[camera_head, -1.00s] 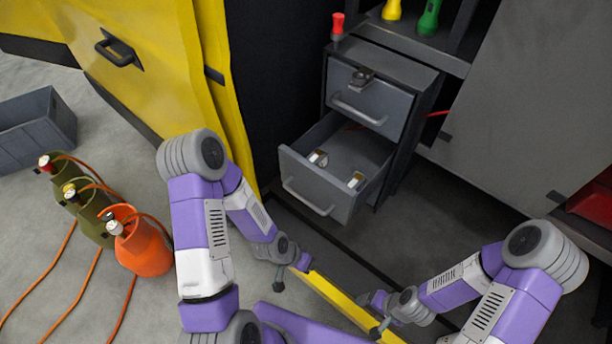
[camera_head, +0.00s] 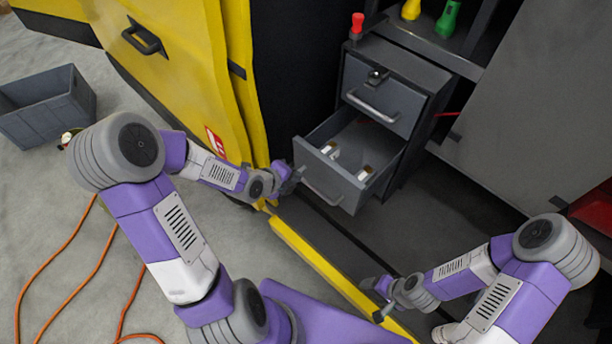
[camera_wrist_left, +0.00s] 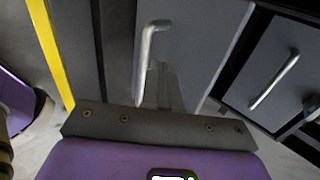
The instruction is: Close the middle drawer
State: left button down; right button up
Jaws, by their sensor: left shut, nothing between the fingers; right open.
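The grey drawer unit (camera_head: 418,62) shows a shut upper drawer (camera_head: 378,98) and, below it, the pulled-out drawer (camera_head: 322,178), which I take as the middle one; anything lower is hidden. The open drawer holds small light-coloured items (camera_head: 364,173) and has a bar handle on its front. My left gripper (camera_head: 292,180) is shut and empty at the left end of that drawer's front; I cannot tell if it touches. The left wrist view shows the drawer handle (camera_wrist_left: 148,60) just beyond the gripper body. My right gripper (camera_head: 377,300) is open, low and in front of the unit.
A yellow panel (camera_head: 170,60) stands left of the unit. A yellow floor strip (camera_head: 325,270) runs before it. A red-topped object (camera_head: 357,24) stands on the unit. A grey crate (camera_head: 45,105) and orange hoses (camera_head: 68,248) lie left.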

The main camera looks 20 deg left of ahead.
aim_at(313, 174)
pick_arm(q)
jog(key=b+x, duration=0.1)
jog(key=x, duration=0.5)
jog(key=shift+w+d+f, duration=0.1)
jog(key=shift+w+f, duration=0.15)
